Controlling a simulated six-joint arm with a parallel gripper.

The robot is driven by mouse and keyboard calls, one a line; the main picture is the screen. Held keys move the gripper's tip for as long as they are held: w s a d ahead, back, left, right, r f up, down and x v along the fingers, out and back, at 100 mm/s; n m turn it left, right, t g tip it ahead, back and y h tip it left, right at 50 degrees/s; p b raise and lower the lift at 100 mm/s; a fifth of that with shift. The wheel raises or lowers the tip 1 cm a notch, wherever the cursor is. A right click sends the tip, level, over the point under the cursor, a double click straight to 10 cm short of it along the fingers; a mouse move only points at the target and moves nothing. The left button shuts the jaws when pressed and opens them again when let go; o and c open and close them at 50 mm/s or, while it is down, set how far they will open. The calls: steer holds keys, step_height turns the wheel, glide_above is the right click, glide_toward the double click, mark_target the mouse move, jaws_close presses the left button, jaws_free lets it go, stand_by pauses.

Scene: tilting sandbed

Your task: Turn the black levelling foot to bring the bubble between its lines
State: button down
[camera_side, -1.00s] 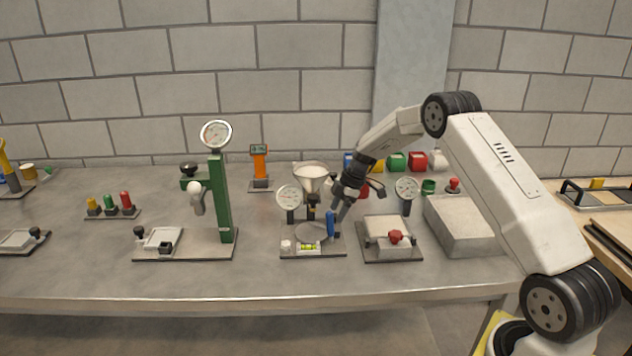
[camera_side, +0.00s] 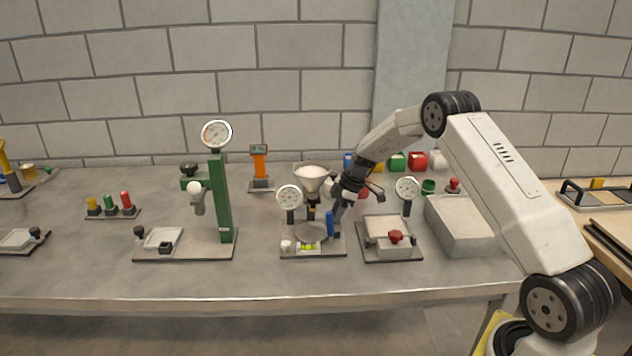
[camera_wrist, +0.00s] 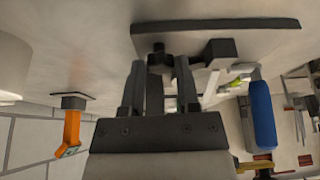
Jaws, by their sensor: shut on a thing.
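The black levelling foot (camera_wrist: 158,55) shows between my fingertips in the wrist view, beside a dark plate. My gripper (camera_wrist: 159,70) is shut on it. In the side view my gripper (camera_side: 337,212) reaches down behind the blue handle (camera_side: 330,223), and the foot is hidden there. The level vial (camera_side: 308,247), yellow-green, lies at the front of the small base plate (camera_side: 330,253). It also shows in part in the wrist view (camera_wrist: 238,79). The bubble's place between its lines is too small to tell.
A funnel (camera_side: 311,178) and a dial gauge (camera_side: 289,198) stand close left of my gripper. A tray with a red knob (camera_side: 396,237) and a grey block (camera_side: 460,228) stand to the right.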

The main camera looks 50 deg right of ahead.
steer(key=shift+m+t, duration=0.4)
steer(key=shift+m, duration=0.6)
steer(key=shift+c, duration=1.7)
jaws_free()
steer(key=shift+h, duration=0.3)
steer(key=shift+r, duration=0.1)
steer(key=v, duration=0.7)
steer(key=shift+r, duration=0.3)
steer(key=shift+s+r, duration=0.1)
steer(key=shift+r, duration=0.05)
